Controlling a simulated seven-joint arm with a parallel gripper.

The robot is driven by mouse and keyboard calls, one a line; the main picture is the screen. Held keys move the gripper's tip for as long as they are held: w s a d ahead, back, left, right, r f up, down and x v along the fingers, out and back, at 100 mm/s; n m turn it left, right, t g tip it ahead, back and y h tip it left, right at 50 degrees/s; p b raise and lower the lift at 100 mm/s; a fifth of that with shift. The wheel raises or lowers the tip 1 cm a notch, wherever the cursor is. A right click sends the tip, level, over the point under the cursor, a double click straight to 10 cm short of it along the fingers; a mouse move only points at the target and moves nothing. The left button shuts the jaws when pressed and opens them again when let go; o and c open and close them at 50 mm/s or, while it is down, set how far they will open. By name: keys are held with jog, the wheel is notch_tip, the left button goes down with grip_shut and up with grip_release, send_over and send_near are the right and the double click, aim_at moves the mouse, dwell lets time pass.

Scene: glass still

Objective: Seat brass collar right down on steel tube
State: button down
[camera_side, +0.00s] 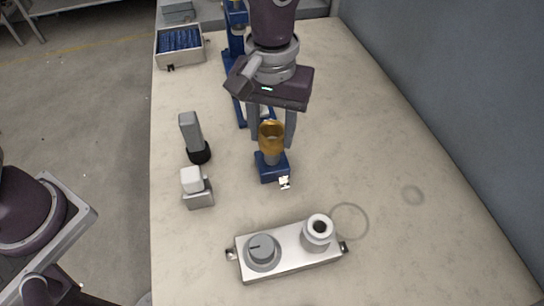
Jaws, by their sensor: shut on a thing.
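My gripper (272,139) points down with one finger on each side of the brass collar (271,131) and is shut on it. The collar is a gold-brown ring, held roughly upright. Just below it a short grey length of the steel tube (273,157) shows, standing in a blue base block (272,170). The collar lines up with the tube's top in this view. I cannot tell whether it is around the tube's end or only above it, as the collar hides the top of the tube.
A metal plate with a grey knob and a round socket (289,251) lies in front. A grey block on a black foot (191,135) and a white-topped piece (195,185) stand left. A tray of blue items (181,42) is at the back left. The table's right side is clear.

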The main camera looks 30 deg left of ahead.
aim_at(272, 148)
jog(key=shift+f, duration=2.4)
dwell(1.7)
jog(key=c, duration=0.7)
grip_release()
notch_tip(272, 148, up, 7)
jog(key=shift+r, duration=0.1)
jog(key=shift+r, duration=2.2)
